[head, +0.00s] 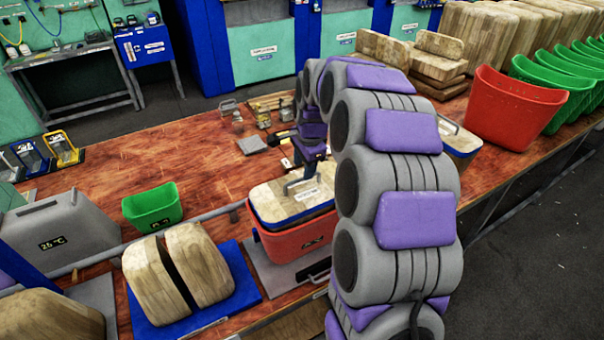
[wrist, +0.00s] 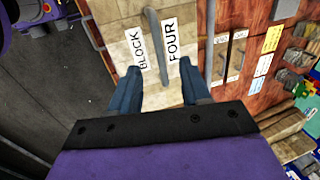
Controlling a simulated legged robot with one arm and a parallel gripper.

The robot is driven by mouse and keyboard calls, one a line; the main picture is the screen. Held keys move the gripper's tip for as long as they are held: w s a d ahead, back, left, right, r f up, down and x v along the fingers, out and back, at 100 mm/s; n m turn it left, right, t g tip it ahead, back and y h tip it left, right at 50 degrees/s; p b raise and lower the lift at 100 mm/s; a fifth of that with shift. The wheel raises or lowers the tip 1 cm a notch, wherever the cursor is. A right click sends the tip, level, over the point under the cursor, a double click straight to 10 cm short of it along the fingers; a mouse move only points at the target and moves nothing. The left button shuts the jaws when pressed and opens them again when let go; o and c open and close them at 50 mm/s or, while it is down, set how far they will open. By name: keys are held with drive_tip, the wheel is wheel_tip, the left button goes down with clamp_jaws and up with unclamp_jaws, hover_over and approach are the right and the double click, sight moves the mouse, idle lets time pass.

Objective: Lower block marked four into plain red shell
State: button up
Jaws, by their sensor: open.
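The wooden block marked four (head: 272,203) has a pale top, a blue lower edge and a metal handle. It sits in the top of a red shell (head: 290,243) with a dark label, at the bench's front edge; its depth inside is hidden. My gripper (head: 307,168) is above the block at its handle. In the wrist view, my gripper (wrist: 158,80) is open, its fingers apart on either side of the handle (wrist: 156,45). The labels "BLOCK" and "FOUR" show on the block (wrist: 120,45) there. The shell is not clear in that view.
Two wooden pieces on a blue mat (head: 250,268) and a small green tub (head: 152,208) are to the left. A large empty red tub (head: 512,108) and several green tubs (head: 560,85) line the bench's right. Open bench (head: 130,155) lies behind.

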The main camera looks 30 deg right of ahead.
drive_tip(key=v, duration=1)
drive_tip(key=shift+r+p, duration=0.3)
drive_tip(key=shift+p, duration=0.15)
